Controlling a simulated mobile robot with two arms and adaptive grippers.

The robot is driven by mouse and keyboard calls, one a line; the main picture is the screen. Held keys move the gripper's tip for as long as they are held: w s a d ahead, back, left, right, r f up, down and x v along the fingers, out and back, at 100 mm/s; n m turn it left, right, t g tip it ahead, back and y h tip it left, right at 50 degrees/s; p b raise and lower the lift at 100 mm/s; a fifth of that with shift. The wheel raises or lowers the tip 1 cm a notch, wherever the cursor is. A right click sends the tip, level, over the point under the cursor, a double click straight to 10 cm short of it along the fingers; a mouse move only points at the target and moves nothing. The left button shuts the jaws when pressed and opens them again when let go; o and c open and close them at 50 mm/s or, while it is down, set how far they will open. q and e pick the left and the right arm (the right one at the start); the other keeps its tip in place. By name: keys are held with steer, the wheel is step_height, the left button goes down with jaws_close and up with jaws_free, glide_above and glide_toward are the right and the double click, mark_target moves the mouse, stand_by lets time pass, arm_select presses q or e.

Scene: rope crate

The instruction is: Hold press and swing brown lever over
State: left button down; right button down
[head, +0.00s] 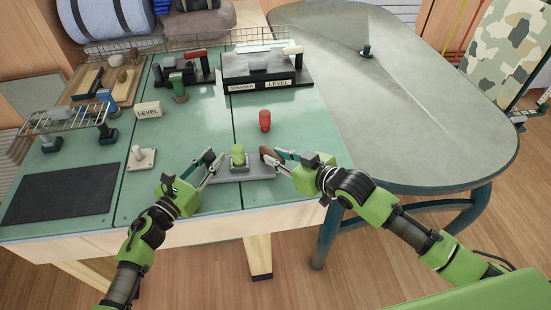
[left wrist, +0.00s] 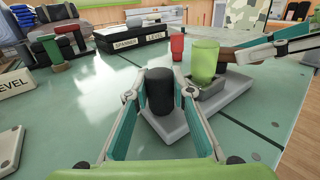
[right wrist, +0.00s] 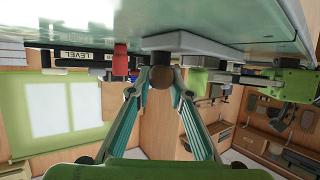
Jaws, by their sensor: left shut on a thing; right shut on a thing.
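The press has a grey base (head: 258,172) near the front edge of the table; its side also shows in the left wrist view (left wrist: 178,126). A black upright grip (left wrist: 160,92) stands on the base's left end. A translucent green cup (left wrist: 204,62) sits in the middle. The brown lever (head: 270,153) is at the right end. My left gripper (head: 209,162) is shut around the black grip. My right gripper (head: 276,157) is shut on the brown lever, whose round brown end (right wrist: 160,63) shows between its fingers in the right wrist view.
A red cylinder (head: 265,120) stands just behind the press. A white knobbed plate (head: 140,157) and a LEVEL block (head: 149,109) are to the left. A labelled black stand (head: 268,82) is at the back. The table between them is clear.

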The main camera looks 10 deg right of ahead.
steer(key=shift+a+n+g+y, duration=0.15)
steer(key=shift+n+g+y, duration=0.15)
steer(key=shift+n+y, duration=0.15)
steer(key=shift+d+n+y, duration=0.2)
steer(key=shift+n+y, duration=0.05)
steer(key=c, duration=1.8)
jaws_free()
steer(key=shift+c, duration=0.2)
steer(key=shift+w+d+g, duration=0.1)
steer(key=shift+d+g, duration=0.05)
steer(key=shift+g, duration=0.15)
steer(key=shift+d, duration=0.1)
steer(key=v, duration=1.2)
